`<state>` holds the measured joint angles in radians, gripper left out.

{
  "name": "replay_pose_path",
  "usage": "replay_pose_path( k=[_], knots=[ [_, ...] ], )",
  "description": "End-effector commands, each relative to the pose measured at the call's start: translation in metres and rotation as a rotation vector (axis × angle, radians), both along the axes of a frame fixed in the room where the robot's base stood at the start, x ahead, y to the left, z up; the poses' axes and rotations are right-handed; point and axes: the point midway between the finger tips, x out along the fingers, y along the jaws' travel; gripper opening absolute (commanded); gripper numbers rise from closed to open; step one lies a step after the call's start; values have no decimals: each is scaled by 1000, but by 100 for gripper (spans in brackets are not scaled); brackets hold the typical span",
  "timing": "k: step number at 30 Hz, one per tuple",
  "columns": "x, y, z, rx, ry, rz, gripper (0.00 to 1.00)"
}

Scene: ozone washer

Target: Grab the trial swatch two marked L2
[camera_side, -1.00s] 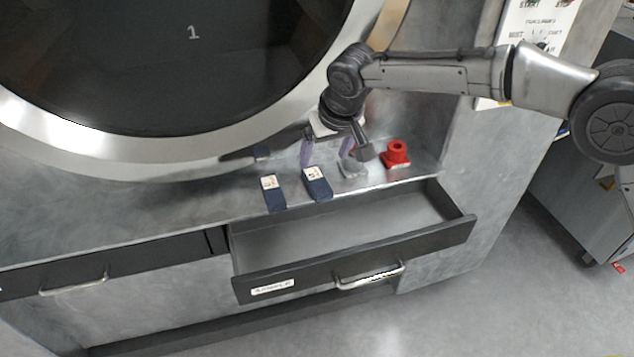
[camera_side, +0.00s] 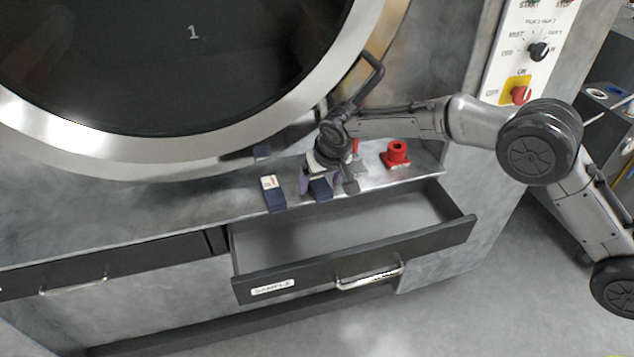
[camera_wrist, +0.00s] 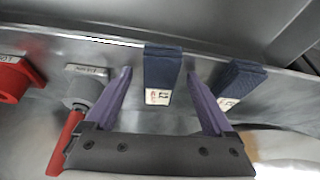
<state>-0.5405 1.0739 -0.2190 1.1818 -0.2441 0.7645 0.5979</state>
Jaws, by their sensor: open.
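Two dark blue fabric swatches with white labels lie on the metal ledge. One swatch (camera_side: 320,190) is under my gripper (camera_side: 319,183) in the side view. In the wrist view that swatch (camera_wrist: 162,68) lies between the two purple fingers of my gripper (camera_wrist: 158,75), with clear gaps on both sides. The other swatch (camera_side: 273,195) lies to its left in the side view. It shows outside the right finger in the wrist view (camera_wrist: 237,82). The label prints are too small to read, so I cannot tell which is L2. My gripper is open and empty.
A red fitting (camera_side: 396,154) stands on the ledge to the right of my gripper. An open, empty drawer (camera_side: 350,232) juts out below the ledge.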

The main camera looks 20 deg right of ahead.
Motion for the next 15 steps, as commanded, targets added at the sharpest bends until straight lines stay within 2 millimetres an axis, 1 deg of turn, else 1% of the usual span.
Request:
replay_pose_path(
  k=[5, 6, 8, 12, 14, 15],
  knots=[
    [1, 0, 0, 1, -2, -1, 88],
    [1, 0, 0, 1, -2, -1, 86],
    [1, 0, 0, 1, -2, -1, 75],
    [0, 0, 0, 1, -2, -1, 50],
    [0, 0, 0, 1, -2, -1, 39],
    [0, 0, 0, 1, -2, -1, 32]
  ],
)
